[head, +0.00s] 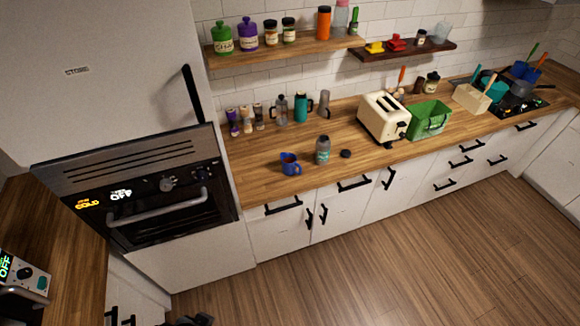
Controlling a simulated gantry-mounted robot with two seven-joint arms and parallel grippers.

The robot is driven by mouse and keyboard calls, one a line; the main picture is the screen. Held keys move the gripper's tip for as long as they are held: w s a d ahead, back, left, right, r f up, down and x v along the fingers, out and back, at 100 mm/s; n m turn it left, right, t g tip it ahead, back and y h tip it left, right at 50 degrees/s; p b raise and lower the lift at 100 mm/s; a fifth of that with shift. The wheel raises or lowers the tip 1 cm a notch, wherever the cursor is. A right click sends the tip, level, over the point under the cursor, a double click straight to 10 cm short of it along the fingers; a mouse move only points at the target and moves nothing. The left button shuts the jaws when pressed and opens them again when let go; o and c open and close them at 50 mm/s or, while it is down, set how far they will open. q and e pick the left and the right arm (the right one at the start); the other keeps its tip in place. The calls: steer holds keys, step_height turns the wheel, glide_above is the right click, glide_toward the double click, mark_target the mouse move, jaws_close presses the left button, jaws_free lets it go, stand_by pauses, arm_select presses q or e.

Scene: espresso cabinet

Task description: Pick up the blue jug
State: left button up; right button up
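The blue jug (291,168) stands upright on the wooden counter, near its front edge and close to the oven cabinet. It looks small and open-topped, with a dark inside. A handle seems to show on its side. Nothing is touching it. Neither of my grippers can be made out in the head view. A small dark shape shows at the bottom edge, cut off by the frame, and I cannot tell what it is.
A grey jar (323,150) and a small black object (346,153) stand right of the jug. Behind are a teal canister (301,108) and several small jars. The toaster (383,118) and green crate (429,119) are farther right. The oven (150,195) is left.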

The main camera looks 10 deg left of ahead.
arm_select(q)
steer(key=o, duration=1.1)
